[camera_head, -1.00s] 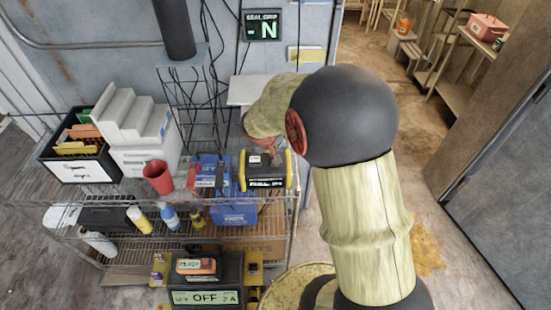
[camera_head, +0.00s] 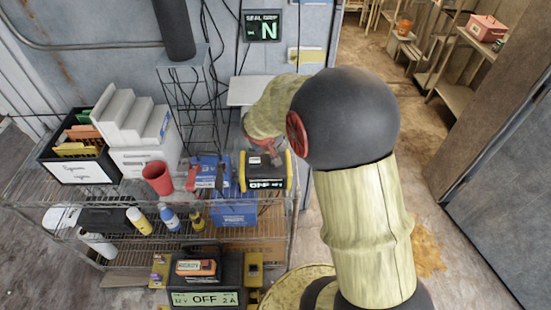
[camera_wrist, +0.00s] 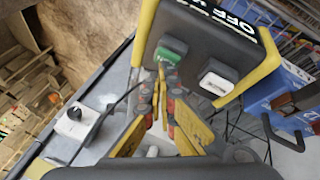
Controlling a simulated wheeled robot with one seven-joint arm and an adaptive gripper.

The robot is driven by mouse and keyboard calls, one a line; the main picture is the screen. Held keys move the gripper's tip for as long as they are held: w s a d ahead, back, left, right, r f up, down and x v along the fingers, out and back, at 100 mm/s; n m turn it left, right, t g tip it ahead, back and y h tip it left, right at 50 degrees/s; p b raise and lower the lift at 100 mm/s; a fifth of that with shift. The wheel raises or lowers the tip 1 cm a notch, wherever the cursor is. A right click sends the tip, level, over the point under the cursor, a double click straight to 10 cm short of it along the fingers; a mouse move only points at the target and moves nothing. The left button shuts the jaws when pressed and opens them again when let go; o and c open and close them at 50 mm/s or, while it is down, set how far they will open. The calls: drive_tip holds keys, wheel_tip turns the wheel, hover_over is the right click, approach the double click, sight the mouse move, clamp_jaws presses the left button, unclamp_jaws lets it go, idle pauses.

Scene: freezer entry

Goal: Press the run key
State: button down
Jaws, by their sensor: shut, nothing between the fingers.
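A black device with yellow side guards (camera_head: 265,170) stands at the right end of the shelf top; its lit front display seems to begin with OFF. In the wrist view its top (camera_wrist: 205,40) carries a green key (camera_wrist: 171,51) and a white key (camera_wrist: 215,83). I cannot read any label on the keys. My gripper (camera_wrist: 162,72) is shut and empty, its tips at the near edge of the green key. I cannot tell whether they touch it. In the head view my gripper (camera_head: 268,148) is over the device, partly hidden by my arm.
A blue box (camera_head: 212,170), red cup (camera_head: 158,178) and file bin (camera_head: 82,165) share the wire shelf. A second unit (camera_head: 206,298) reading OFF sits below. A small box with a black knob (camera_wrist: 78,121) lies beside the device. A wall display (camera_head: 262,27) shows N.

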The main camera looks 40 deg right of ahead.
drive_tip(key=shift+r+p, duration=0.3)
drive_tip(key=shift+r, duration=0.4)
drive_tip(key=shift+r+p, duration=1.5)
drive_tip(key=shift+r, duration=1.05)
